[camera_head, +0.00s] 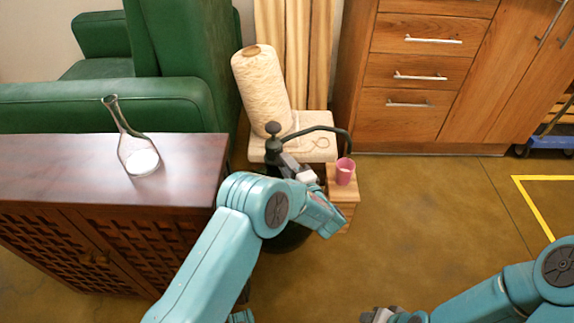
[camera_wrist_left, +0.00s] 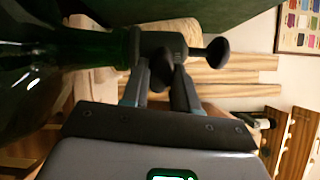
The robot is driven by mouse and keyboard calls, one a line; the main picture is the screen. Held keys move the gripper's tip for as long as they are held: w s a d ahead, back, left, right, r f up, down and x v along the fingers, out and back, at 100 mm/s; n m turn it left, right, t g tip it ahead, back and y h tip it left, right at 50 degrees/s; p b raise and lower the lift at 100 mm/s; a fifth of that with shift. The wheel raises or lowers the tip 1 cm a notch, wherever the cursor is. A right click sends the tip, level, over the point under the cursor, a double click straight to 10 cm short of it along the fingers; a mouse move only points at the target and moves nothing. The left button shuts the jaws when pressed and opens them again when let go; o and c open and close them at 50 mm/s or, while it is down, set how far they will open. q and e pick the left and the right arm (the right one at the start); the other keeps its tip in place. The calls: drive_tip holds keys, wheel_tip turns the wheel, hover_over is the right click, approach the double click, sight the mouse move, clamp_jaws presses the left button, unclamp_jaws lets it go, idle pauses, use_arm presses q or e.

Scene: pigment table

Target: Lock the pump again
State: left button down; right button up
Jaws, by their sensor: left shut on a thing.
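The black pump (camera_head: 273,143) stands upright with a round knob on top and a black hose arching right. In the left wrist view the pump (camera_wrist_left: 208,50) lies sideways across the picture, its collar against a dark green glass vessel (camera_wrist_left: 60,55). My left gripper (camera_head: 288,164) is at the pump just below the knob. Its fingers (camera_wrist_left: 170,70) are shut on the pump near its collar; they hide part of it. The vessel's dark body (camera_head: 290,237) is mostly hidden behind my left arm. My right gripper (camera_head: 380,315) is low at the bottom edge, far from the pump; its jaws are unclear.
A pink cup (camera_head: 344,170) stands on a small wooden stand (camera_head: 343,194) right of the pump. A cone of yarn (camera_head: 261,88) stands behind. A glass flask (camera_head: 137,152) stands on the dark cabinet (camera_head: 60,165) at left. The floor at right is clear.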

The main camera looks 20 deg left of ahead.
use_arm(q)
drive_tip(key=shift+a+r+n, duration=0.1)
drive_tip(key=shift+r+n, duration=0.05)
drive_tip(key=shift+n, duration=0.75)
drive_tip(key=c, duration=0.9)
unclamp_jaws()
drive_tip(key=shift+o, duration=0.2)
drive_tip(key=shift+d, duration=0.2)
use_arm(e)
drive_tip(key=shift+s, duration=0.1)
